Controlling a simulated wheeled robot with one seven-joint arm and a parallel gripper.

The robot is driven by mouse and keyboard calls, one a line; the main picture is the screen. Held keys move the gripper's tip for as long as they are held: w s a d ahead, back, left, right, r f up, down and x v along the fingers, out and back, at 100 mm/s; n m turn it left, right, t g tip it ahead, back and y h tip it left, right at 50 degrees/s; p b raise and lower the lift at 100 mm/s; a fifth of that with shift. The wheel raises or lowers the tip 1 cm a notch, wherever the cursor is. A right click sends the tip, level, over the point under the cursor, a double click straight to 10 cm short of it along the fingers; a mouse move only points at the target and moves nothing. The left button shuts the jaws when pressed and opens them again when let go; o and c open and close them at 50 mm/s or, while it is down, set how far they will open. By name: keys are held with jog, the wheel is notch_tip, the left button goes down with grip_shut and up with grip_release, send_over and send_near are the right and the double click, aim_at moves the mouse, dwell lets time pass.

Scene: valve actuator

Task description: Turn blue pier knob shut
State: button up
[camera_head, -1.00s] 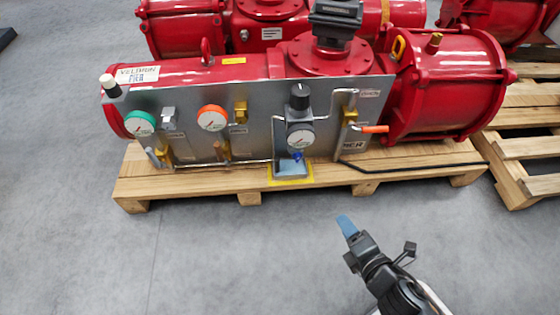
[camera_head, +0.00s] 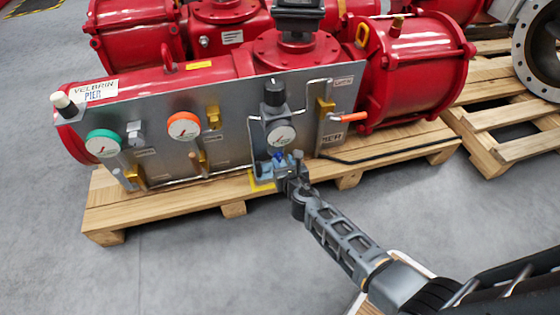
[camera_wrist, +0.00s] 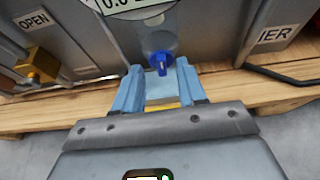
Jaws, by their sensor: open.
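The blue knob (camera_head: 278,155) is small and sits at the bottom of the gauge and regulator assembly on the grey panel of the red actuator. In the wrist view the blue knob (camera_wrist: 158,63) hangs under a see-through bowl (camera_wrist: 158,35). My gripper (camera_wrist: 158,78) is open, its two light-blue fingers on either side of the knob's line, with the knob at about tip level. I cannot tell whether they touch it. In the head view my gripper (camera_head: 280,168) reaches up to the panel's lower edge and partly hides the knob's surroundings.
The actuator stands on a wooden pallet (camera_head: 150,208). An orange-handled lever (camera_head: 348,117) is right of the regulator; a green-rimmed gauge (camera_head: 103,143) and an orange-rimmed gauge (camera_head: 184,126) are left. A metal tube (camera_head: 256,140) runs close by. Grey floor (camera_head: 215,265) in front is open.

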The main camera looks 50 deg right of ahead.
aim_at(280, 156)
jog(key=shift+b+x, duration=0.45)
jog(key=shift+x, duration=1.1)
jog(key=shift+s, duration=0.1)
